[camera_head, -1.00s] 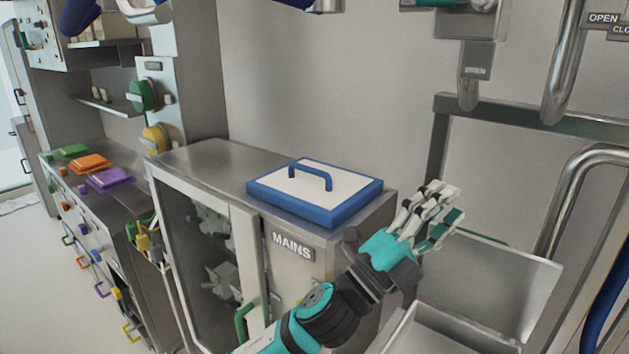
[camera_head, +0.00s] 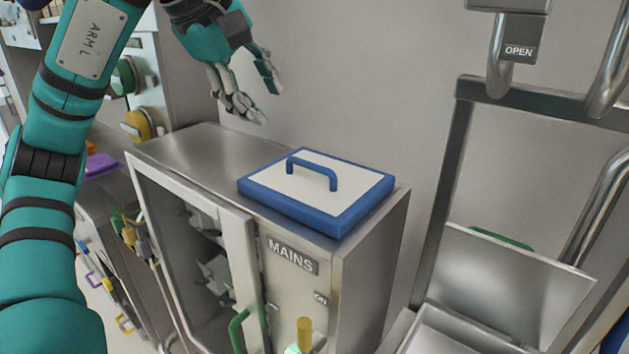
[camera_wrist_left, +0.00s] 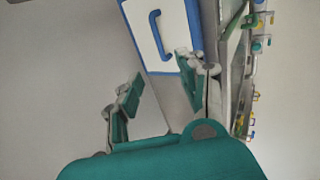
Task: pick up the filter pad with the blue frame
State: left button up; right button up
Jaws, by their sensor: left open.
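The filter pad (camera_head: 270,185) has a blue frame, a white face and a blue arched handle (camera_head: 315,172). It lies flat on top of the steel cabinet marked MAINS, near its right end. My left gripper (camera_head: 258,108) is open and empty, above the cabinet top, behind and to the left of the pad, fingers pointing down and apart from it. In the left wrist view the pad (camera_wrist_left: 178,52) and its handle (camera_wrist_left: 159,38) show beyond the open fingers (camera_wrist_left: 160,92). My right gripper is not in view.
The MAINS cabinet (camera_head: 180,148) has bare top to the left of the pad and a green door handle (camera_head: 238,330). An open steel bin lid (camera_head: 510,285) and pipes (camera_head: 600,200) stand at the right. A wall is behind the cabinet.

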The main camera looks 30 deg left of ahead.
pick_arm(q)
jog(key=b, duration=0.2)
send_near(309, 164)
jog(key=x, duration=0.3)
jog(key=shift+a+f, duration=0.1)
jog(key=shift+a, duration=0.1)
jog(key=shift+w+f, duration=0.3)
jog(key=shift+f, duration=0.15)
jog(key=shift+p+x, duration=0.6)
jog(key=shift+x, duration=2.1)
jog(key=shift+d+r, duration=0.1)
jog(key=shift+d, duration=0.15)
grip_shut()
